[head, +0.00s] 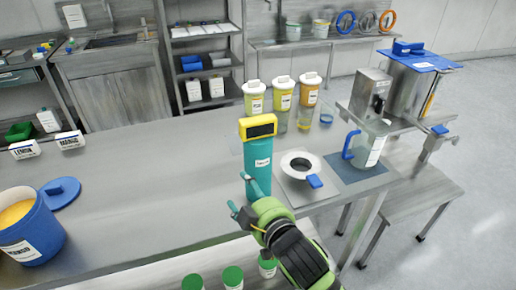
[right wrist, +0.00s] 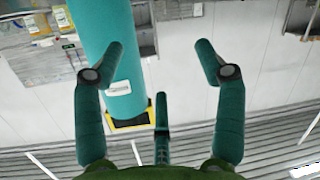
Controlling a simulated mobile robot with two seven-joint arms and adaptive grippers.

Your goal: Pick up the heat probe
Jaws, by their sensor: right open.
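The heat probe (head: 258,165) stands upright on the steel table, a teal cylinder with a white label and a yellow head with a dark display. My right gripper (head: 240,193) is open and empty at the probe's lower front, its fingers partly overlapping the probe's lower left side in the head view. In the right wrist view the probe (right wrist: 112,65) shows upside down, beyond the left finger of the open right gripper (right wrist: 161,55). It is off to the left of the gap, and I cannot tell whether a finger touches it. My left gripper is not in view.
Several lidded containers (head: 283,94) stand behind. A blue tub (head: 29,228) is at left. Green-capped jars (head: 232,276) are below. The table's middle left is clear.

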